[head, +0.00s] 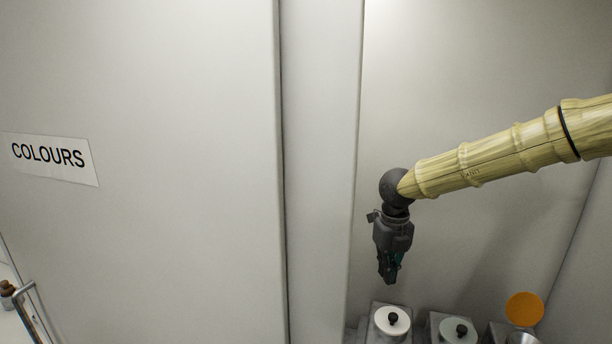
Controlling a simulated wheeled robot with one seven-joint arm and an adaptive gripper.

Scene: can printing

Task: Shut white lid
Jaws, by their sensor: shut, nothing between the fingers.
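A white round lid (393,321) with a black knob lies flat on a grey box at the bottom of the head view. A second pale, slightly greenish lid (457,331) with a black knob lies on the box to its right. My gripper (389,279) points down and is shut and empty. In the picture it is just above the white lid, with a visible gap between them. The lower parts of the boxes are cut off by the picture's edge.
An orange round lid (524,309) stands raised by a metal container (522,338) at the bottom right. A large pale door (140,220) with a COLOURS label (50,158) and a metal handle (33,314) fills the left. The recess walls enclose the boxes.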

